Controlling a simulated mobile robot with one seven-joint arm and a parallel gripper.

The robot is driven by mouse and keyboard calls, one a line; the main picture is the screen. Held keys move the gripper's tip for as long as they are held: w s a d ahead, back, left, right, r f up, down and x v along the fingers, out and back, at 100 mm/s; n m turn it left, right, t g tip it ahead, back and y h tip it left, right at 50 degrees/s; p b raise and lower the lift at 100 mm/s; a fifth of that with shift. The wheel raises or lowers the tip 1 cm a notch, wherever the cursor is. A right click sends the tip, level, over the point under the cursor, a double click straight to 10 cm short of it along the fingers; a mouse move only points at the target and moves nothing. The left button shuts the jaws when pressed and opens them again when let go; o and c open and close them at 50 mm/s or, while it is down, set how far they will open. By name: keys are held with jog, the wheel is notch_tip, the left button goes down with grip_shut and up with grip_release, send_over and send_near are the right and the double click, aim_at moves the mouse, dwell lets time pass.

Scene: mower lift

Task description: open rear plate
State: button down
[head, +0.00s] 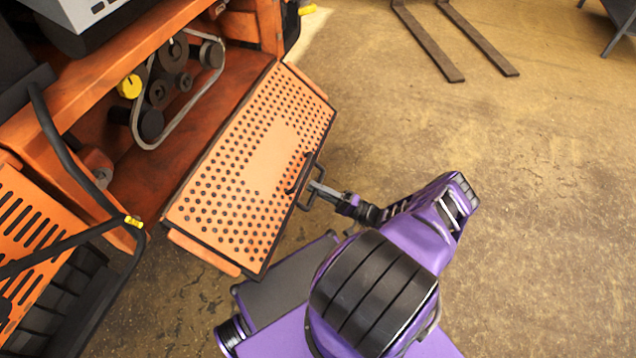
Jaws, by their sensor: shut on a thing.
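The rear plate (262,150) is an orange perforated panel with a dark edge. In the head view it stands swung out and tilted away from the orange mower body (190,105), so the engine bay behind it shows. A dark handle (308,185) sits on its right side. My gripper (317,191) is shut on this handle, reaching in from the right. The fingertips are small in view and partly overlap the handle.
Belts and pulleys (172,85) and a yellow cap (130,86) show inside the open bay. An orange slotted panel (30,225) is at the left. Dark forks (430,40) lie on the floor at the top. The concrete floor (540,200) at the right is clear.

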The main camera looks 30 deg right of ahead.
jog(key=shift+s+d+f, duration=0.15)
jog(key=shift+d+f, duration=0.05)
jog(key=shift+d, duration=0.05)
jog(key=c, duration=0.8)
grip_release()
jog(key=shift+a+r, duration=0.15)
jog(key=v, duration=0.7)
jog(key=shift+d, duration=0.25)
jog(key=shift+s, duration=0.1)
